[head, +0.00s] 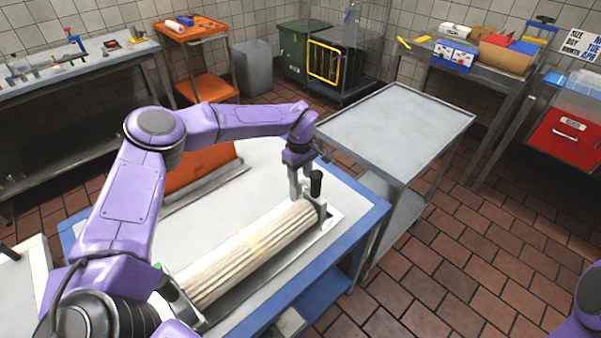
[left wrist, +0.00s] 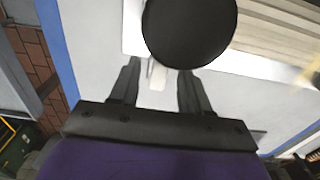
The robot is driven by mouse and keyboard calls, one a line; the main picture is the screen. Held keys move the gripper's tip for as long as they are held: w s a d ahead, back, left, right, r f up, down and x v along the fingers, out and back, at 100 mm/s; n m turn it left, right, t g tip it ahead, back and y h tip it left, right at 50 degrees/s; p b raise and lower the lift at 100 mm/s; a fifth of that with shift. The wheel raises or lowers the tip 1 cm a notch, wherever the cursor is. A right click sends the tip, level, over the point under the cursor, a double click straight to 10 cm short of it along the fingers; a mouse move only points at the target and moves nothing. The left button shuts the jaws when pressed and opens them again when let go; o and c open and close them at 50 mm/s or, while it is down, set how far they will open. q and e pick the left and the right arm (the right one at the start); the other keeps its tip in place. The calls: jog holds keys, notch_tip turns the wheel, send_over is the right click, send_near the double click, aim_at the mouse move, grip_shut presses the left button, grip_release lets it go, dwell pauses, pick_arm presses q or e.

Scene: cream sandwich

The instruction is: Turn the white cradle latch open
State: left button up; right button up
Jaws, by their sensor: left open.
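A long cream ribbed roll (head: 250,250) lies in a cradle on the blue-edged table (head: 376,217). A black round knob (head: 316,183) stands at the roll's far right end; it looms large in the left wrist view (left wrist: 188,30). A small white piece, apparently the white latch (left wrist: 157,74), shows just below the knob, between my left fingers. My left gripper (head: 302,192) points down beside the knob, open. Its two fingers (left wrist: 156,92) show apart in the left wrist view, and contact with the latch cannot be told. The knob hides part of the latch. My right gripper is out of view.
An orange board (head: 202,168) stands behind the roll on the table. A grey metal cart (head: 395,125) stands close beyond the table's right edge.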

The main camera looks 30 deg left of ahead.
pick_arm(q)
grip_shut()
jog(key=shift+w+n, duration=0.1)
jog(key=shift+n, duration=0.2)
jog(key=n+b, duration=0.2)
jog(key=shift+w+f+n, duration=0.15)
jog(key=shift+w+n, duration=0.05)
jog(key=shift+n, duration=0.2)
jog(key=n+b, duration=0.1)
jog(key=n, duration=0.1)
jog(key=w+n+b, duration=0.1)
jog(key=n, duration=0.2)
jog(key=shift+b, duration=0.4)
jog(key=shift+w+a+n+b, duration=0.2)
jog(key=shift+n+b, duration=0.5)
jog(key=shift+n, duration=0.85)
jog(key=shift+w+a+n+b, duration=0.15)
jog(key=shift+n+b, duration=0.55)
jog(key=shift+n, duration=0.9)
jog(key=shift+w+a+n+b, duration=0.1)
jog(key=shift+a+n+b, duration=0.15)
jog(key=shift+n+b, duration=0.9)
jog(key=shift+r+n+p, duration=0.2)
jog(key=shift+n+p, duration=0.2)
jog(key=shift+n, duration=0.2)
